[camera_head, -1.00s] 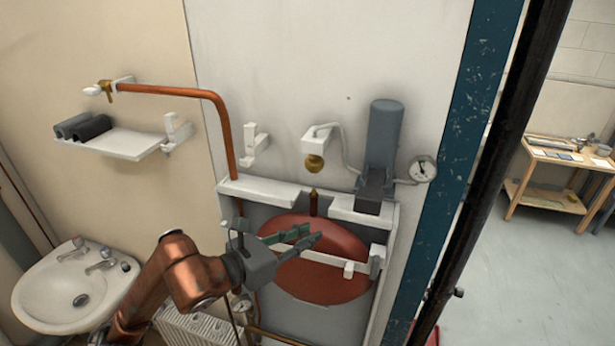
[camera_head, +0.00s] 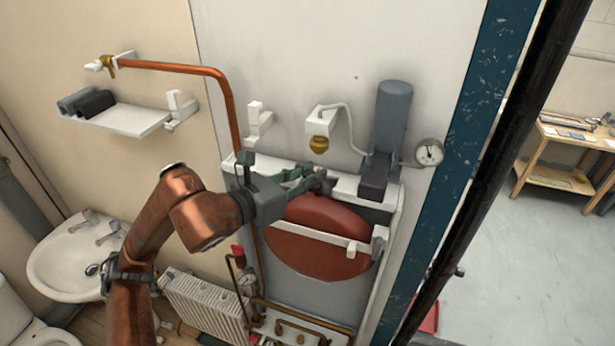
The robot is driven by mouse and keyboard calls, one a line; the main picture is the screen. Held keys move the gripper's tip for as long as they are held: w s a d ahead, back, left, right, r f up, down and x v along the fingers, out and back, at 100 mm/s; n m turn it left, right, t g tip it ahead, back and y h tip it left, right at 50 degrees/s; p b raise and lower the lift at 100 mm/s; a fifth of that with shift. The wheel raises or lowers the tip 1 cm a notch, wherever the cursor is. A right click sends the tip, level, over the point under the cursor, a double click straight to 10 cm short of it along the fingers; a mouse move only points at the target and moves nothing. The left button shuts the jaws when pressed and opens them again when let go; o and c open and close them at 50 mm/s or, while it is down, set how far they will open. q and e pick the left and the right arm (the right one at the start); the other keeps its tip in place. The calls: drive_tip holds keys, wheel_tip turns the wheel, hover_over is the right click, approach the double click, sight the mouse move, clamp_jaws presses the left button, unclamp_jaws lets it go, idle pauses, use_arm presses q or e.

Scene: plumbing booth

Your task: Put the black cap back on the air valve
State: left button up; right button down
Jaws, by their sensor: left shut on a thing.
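My left gripper (camera_head: 322,182) reaches in from the left and is shut on a small dark thing, which looks like the black cap; the fingers hide most of it. The fingertips are at the top of the red vessel (camera_head: 318,240), by the white rail across the frame. The valve stem on top of the vessel is hidden behind the fingers, so I cannot tell whether the cap touches it. A brass fitting (camera_head: 319,145) hangs under a white bracket just above the fingertips. My right gripper is not in view.
A grey cylinder (camera_head: 391,125) and a pressure gauge (camera_head: 429,152) stand right of the fingertips. A copper pipe (camera_head: 170,68) runs down at the left. A white shelf (camera_head: 130,120) holds dark rolls. A radiator (camera_head: 205,305) and a washbasin (camera_head: 75,255) are lower left.

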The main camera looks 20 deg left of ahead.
use_arm(q)
drive_tip(key=shift+w, duration=0.5)
drive_tip(key=shift+w+d+p, duration=0.1)
drive_tip(key=shift+w+p, duration=0.6)
drive_tip(key=shift+w, duration=1.9)
drive_tip(key=shift+f, duration=0.15)
drive_tip(key=shift+f+b, duration=1.05)
drive_tip(key=shift+b, duration=0.15)
